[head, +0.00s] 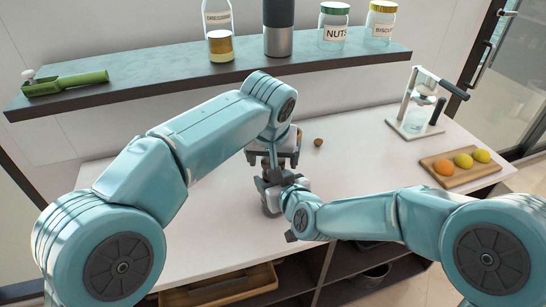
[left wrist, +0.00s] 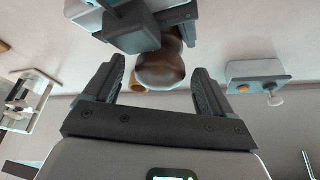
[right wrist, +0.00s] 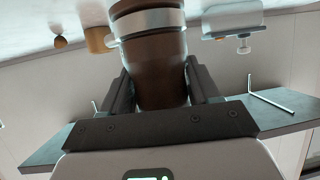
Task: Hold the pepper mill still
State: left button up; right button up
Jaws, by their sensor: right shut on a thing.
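The pepper mill is dark brown with a silver band, seen close up in the right wrist view (right wrist: 150,62). My right gripper (right wrist: 158,78) is shut on it, with a finger on each side of the brown body below the band. In the left wrist view the mill's rounded brown end (left wrist: 160,72) lies between the spread fingers of my left gripper (left wrist: 157,80), with gaps on both sides. In the head view my left gripper (head: 272,157) is just above my right gripper (head: 273,182), and they largely hide the mill.
A lever press (head: 416,112) and a board with fruit (head: 478,172) stand at the right. A dark shelf (head: 180,82) with jars, a bottle and a green tool hangs behind my arms.

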pick_arm(q)
jog(key=v, duration=1.2)
jog(key=w+f+n, duration=0.1)
jog(key=f, duration=0.2)
jog(key=w+f+n+y, duration=0.1)
jog(key=w+f+n, duration=0.1)
jog(key=f, duration=0.2)
jog(key=w+d+f+n, duration=0.1)
jog(key=f, duration=0.3)
jog(key=shift+w+f+y, duration=0.1)
jog(key=shift+w+y, duration=0.1)
jog(key=shift+y, duration=0.2)
